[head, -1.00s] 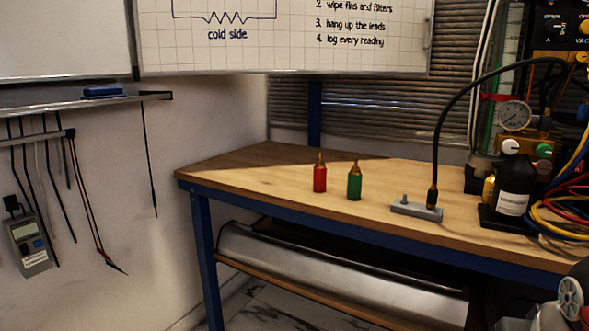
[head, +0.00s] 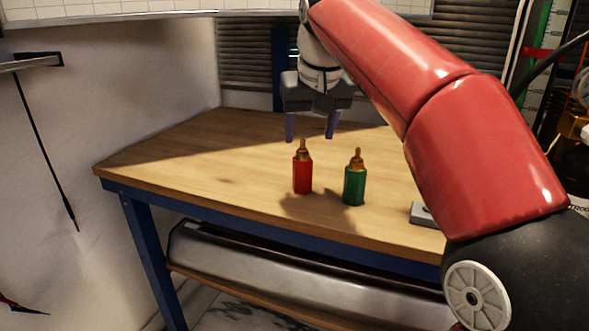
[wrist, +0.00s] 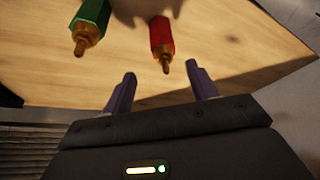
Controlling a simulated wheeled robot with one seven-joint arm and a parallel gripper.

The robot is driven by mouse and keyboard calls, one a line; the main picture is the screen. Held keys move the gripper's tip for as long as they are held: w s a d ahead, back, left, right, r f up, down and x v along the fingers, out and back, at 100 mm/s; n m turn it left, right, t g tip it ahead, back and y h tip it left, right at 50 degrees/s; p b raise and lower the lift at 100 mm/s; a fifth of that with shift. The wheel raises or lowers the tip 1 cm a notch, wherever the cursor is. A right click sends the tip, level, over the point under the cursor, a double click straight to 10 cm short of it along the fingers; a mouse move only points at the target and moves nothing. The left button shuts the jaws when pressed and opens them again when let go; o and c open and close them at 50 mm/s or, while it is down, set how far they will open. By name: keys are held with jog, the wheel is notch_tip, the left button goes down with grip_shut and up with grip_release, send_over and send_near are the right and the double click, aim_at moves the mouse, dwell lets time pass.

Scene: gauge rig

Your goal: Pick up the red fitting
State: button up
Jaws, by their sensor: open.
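The red fitting (head: 302,173) stands upright on the wooden bench, with a brass tip on top. The green fitting (head: 355,182) stands upright just to its right, also brass-tipped. My gripper (head: 310,138) is open and empty above the bench, its two purple fingers pointing down above and seemingly behind the red fitting. In the wrist view the fingers of my gripper (wrist: 162,85) are spread apart. The red fitting (wrist: 162,38) shows beyond them, between the finger lines, and the green fitting (wrist: 90,22) is farther left. Neither finger visibly touches a fitting.
The wooden bench (head: 180,165) has clear room left of the fittings. A grey block (head: 424,214) sits to the right, partly hidden behind my red arm. A slatted blind (head: 245,60) and a wall stand behind the bench.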

aim_at(304, 142)
jog(key=x, duration=0.4)
jog(key=b+x, duration=0.1)
jog(key=shift+w+a+f, duration=0.1)
jog(key=shift+a+f, duration=0.25)
jog(key=shift+a, duration=0.05)
jog(key=shift+r, duration=0.1)
jog(key=c, duration=1.3)
grip_shut()
jog(key=shift+r, duration=0.15)
